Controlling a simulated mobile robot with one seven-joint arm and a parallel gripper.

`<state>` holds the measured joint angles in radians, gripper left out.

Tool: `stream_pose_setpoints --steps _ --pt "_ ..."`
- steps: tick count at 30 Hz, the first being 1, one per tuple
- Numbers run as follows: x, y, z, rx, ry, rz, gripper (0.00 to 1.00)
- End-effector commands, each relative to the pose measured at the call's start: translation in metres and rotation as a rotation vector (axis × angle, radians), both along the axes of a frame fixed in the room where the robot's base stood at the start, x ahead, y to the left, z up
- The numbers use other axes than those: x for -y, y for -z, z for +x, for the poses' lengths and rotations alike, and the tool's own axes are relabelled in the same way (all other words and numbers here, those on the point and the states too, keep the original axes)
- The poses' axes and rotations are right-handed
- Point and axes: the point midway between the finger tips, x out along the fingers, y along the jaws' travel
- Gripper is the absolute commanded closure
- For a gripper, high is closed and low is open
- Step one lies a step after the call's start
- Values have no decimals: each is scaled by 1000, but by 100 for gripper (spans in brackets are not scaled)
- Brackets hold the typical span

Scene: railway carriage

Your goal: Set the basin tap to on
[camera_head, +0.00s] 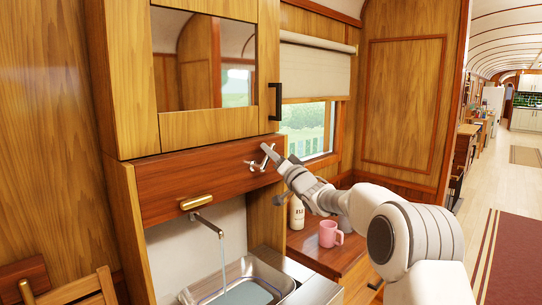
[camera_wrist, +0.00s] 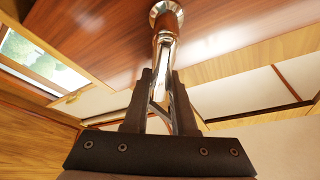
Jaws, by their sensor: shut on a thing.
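The chrome tap handle (camera_head: 254,165) is mounted on the reddish wooden panel above the basin. In the wrist view the handle (camera_wrist: 163,45) runs from a round base on the panel down between my fingers. My gripper (camera_head: 271,158) is at the handle and shut on it; its dark fingers (camera_wrist: 160,100) lie on either side of the chrome. The spout (camera_head: 208,225) projects from below the panel. A thin stream appears to fall from it into the metal basin (camera_head: 190,297), where bluish water (camera_head: 245,294) shows. My fingers hide part of the handle.
A brass pull (camera_head: 197,203) is on the panel, left of the handle. A mirrored cabinet (camera_head: 205,130) with a black handle (camera_head: 275,101) is above. A pink mug (camera_head: 330,234) and a white bottle (camera_head: 296,212) stand on the wooden counter (camera_head: 316,256) below my arm.

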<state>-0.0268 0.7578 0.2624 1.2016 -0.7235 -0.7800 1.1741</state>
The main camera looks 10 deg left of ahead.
Motion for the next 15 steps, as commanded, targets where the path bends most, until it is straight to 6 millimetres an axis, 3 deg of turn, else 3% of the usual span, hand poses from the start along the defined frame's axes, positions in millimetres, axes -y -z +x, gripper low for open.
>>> stream_pose_setpoints --steps 12,13,15 --pt "0 0 0 2 0 -3 100" --pt "0 0 0 2 0 -3 70" --pt "0 0 0 2 0 -3 57"
